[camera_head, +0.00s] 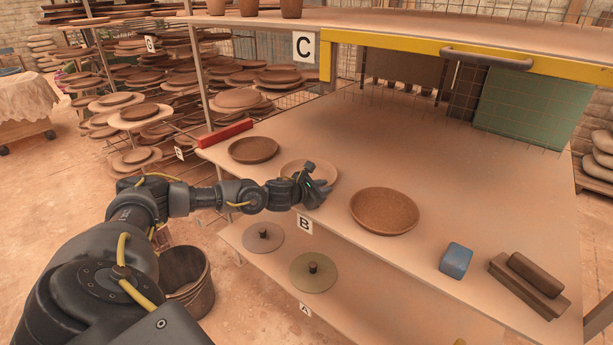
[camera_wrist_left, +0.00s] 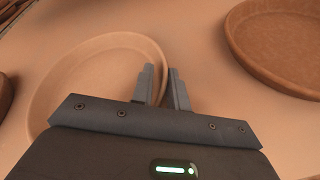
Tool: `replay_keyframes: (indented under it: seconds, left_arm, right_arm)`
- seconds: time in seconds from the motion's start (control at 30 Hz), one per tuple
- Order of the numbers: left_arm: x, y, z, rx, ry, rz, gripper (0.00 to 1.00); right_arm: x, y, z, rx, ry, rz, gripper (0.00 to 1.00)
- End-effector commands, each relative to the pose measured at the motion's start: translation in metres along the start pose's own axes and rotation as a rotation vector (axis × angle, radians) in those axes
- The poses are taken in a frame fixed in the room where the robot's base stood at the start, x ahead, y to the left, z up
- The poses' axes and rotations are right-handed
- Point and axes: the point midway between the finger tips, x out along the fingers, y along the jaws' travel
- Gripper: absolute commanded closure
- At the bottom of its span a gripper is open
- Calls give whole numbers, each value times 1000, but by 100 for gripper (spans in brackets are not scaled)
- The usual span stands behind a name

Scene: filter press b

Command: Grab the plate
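A pale clay plate (camera_head: 296,167) is at the front edge of the shelf board, between two darker brown dishes. My left gripper (camera_head: 318,182) is at its right side and covers part of it. In the left wrist view the plate (camera_wrist_left: 85,75) is on the left. The two fingers (camera_wrist_left: 163,88) are close together, one on each side of its right rim, and look shut on it. I cannot tell whether the plate is lifted off the board. My right gripper is in neither view.
Brown dishes lie left (camera_head: 253,150) and right (camera_head: 384,210) of the plate. A blue block (camera_head: 456,261) and dark brown blocks (camera_head: 527,284) lie further right. A yellow beam (camera_head: 400,43) crosses above the board. A bucket (camera_head: 187,280) stands on the floor.

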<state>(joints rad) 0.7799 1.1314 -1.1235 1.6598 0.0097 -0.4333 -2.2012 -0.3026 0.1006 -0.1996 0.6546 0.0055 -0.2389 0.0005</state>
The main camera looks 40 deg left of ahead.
Motion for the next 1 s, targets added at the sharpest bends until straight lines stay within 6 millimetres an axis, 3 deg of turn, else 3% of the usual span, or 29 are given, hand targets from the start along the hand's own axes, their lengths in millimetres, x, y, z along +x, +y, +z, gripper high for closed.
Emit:
replay_keyframes:
  seconds: [0.17,0.3,0.77,1.0]
  left_arm:
    - [0,0,0,0,0,-1,85]
    - [0,0,0,0,0,0,100]
    - [-1,1,1,-1,-1,2,100]
    - [-7,9,20,-1,-6,3,100]
  right_arm:
    - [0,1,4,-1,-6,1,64]
    - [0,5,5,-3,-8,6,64]
    - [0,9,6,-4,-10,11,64]
    - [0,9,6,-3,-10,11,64]
